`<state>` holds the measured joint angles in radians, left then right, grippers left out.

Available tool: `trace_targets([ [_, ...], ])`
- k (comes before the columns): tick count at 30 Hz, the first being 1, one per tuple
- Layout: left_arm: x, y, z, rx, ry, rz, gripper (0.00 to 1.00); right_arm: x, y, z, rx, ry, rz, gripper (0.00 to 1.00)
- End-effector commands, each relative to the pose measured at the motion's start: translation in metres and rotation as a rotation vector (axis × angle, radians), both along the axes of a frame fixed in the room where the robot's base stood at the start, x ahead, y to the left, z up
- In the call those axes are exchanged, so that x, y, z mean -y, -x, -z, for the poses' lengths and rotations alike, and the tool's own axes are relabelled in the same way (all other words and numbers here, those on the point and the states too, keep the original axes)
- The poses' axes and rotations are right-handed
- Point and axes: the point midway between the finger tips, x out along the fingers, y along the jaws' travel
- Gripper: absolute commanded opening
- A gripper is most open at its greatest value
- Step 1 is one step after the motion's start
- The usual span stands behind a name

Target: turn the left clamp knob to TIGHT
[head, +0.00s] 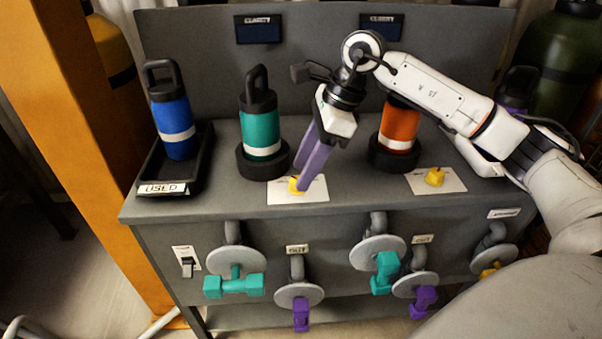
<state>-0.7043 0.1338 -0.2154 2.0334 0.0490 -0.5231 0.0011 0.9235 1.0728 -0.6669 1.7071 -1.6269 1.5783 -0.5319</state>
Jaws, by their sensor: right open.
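The left clamp knob (293,186) is small and yellow. It sits on a white label plate (315,192) on the grey bench top, in front of the teal bottle. My right gripper (304,180) reaches down from the upper right, its purple fingers open. Its fingertips are right at the knob and partly cover it; I cannot tell whether they touch it. The plate's markings are too small or covered to read. The right clamp knob (435,177), also yellow, sits on its own white plate (451,184) farther right. My left gripper is not in view.
A teal bottle (260,132) and an orange bottle (400,125) stand in dark round holders on either side of my right gripper. A blue bottle (173,122) stands in a black tray (202,160) labelled USED. Several valve handles, including a teal one (234,286), line the bench front.

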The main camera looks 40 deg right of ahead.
Motion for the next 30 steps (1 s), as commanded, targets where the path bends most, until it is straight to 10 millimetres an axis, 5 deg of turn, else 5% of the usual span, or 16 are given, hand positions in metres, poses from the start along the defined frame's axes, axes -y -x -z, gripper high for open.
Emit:
trace_targets([
  [14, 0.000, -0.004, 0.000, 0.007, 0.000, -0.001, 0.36, -0.007, -0.004, 0.018, 0.001, -0.001, 0.000, 0.45],
  [22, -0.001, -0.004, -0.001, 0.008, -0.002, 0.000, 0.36, -0.007, -0.004, 0.018, 0.001, -0.002, 0.000, 0.03],
  [30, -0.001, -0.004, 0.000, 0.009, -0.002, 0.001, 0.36, -0.007, -0.004, 0.018, 0.002, -0.001, 0.026, 0.03],
])
